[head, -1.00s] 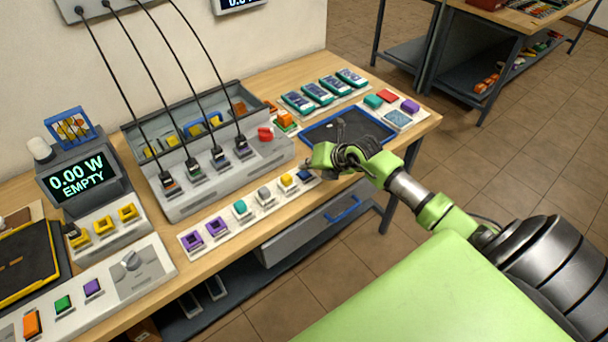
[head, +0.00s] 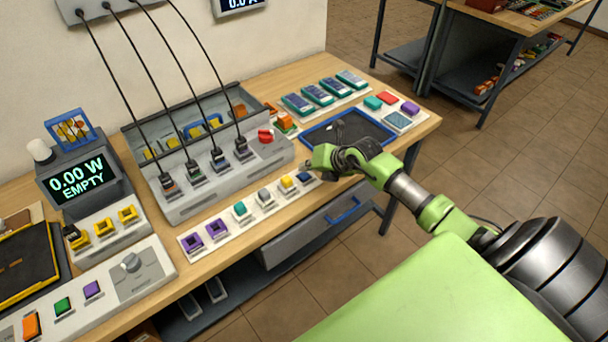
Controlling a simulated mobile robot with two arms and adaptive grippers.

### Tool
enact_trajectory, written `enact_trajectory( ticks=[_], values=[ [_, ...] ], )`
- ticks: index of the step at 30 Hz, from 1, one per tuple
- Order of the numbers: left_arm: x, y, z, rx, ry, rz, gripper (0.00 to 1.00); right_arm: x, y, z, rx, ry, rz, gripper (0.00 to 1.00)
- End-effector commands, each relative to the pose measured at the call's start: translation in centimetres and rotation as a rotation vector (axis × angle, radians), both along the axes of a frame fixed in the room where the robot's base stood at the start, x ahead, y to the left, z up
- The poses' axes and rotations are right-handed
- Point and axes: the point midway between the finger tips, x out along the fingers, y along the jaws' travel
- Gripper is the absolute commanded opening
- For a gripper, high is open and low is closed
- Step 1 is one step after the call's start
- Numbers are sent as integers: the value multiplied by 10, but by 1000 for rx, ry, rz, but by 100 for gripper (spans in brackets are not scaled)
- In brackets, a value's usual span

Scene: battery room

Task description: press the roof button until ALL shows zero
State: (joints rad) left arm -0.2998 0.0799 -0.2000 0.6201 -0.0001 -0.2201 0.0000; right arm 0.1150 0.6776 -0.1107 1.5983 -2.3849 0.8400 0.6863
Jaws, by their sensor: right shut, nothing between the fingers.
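A pale strip (head: 228,236) along the front of the bench carries several buttons: purple ones, a teal one (head: 240,209), a grey one (head: 265,195), a yellow one (head: 287,183) and a dark blue one (head: 305,178) at the right end. I cannot read labels that tell which is the roof button. My right gripper (head: 308,168) is shut and empty, its tip close to the blue button; contact cannot be told. A wall display (head: 238,3) is cut off by the top edge, and no ALL reading shows. My left gripper is not in view.
A meter (head: 80,178) on the left reads 0.00 W EMPTY. A grey dock (head: 200,199) with several plugged black cables stands behind the strip. A dark tray (head: 347,143) lies by my right gripper. A drawer (head: 310,232) is below the bench edge.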

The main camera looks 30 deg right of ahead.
Motion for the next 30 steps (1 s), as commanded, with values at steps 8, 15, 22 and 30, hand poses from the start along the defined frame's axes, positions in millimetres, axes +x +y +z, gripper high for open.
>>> enact_trajectory(
  ticks=[8,15,22,30],
  values=[
    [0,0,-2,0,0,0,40,0,0,-4,0,0,0,0],
    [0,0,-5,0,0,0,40,0,0,-9,0,0,0,0],
    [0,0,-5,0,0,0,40,0,0,-8,0,0,0,0],
    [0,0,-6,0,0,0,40,0,0,-11,0,0,0,0]
  ],
)
